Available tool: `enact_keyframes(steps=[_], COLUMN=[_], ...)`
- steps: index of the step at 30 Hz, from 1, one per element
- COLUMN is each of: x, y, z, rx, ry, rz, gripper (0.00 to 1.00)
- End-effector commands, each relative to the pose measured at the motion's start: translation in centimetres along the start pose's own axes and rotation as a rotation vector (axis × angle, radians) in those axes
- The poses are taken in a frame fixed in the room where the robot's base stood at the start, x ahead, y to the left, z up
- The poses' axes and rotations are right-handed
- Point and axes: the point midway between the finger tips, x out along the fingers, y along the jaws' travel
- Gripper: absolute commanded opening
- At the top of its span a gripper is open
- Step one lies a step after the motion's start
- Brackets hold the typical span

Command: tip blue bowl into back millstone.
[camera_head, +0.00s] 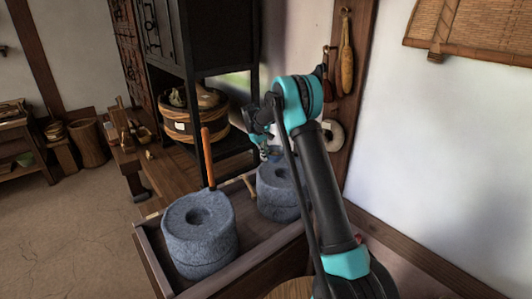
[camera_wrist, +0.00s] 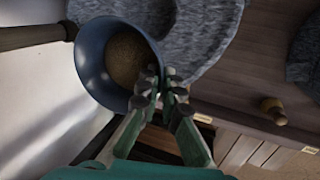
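The blue bowl (camera_wrist: 91,61) is in the wrist view with brown grain-like contents (camera_wrist: 128,58) inside. My gripper (camera_wrist: 164,92) has its fingers close together on either side of the bowl's rim and holds it. The bowl overlaps the edge of a grey millstone (camera_wrist: 208,35) with a dark hollow, partly hidden by the bowl. In the head view the back millstone (camera_head: 277,200) stands beyond the front millstone (camera_head: 200,245), which has a central hole and an upright orange handle (camera_head: 207,158). My gripper (camera_head: 264,146) is above the back millstone; the bowl is hard to make out there.
Both millstones stand in a wooden trough (camera_head: 152,250) with raised edges. A small wooden peg (camera_wrist: 272,106) sticks out beside the millstone. A dark shelf with a wooden tub (camera_head: 190,122) stands behind. The white wall (camera_head: 440,150) is close on the right.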

Motion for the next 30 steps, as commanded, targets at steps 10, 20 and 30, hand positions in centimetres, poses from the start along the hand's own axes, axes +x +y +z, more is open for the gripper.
enact_keyframes(steps=[10, 20, 30], x=[2.1, 3.6, 3.3], y=[-0.7, -1.0, -1.1], z=[0.0, 0.2, 0.0], rx=[0.000, 0.010, 0.018], ry=[0.000, 0.026, 0.099], rz=[0.000, -0.010, -0.037], gripper=[0.00, 0.00, 0.00])
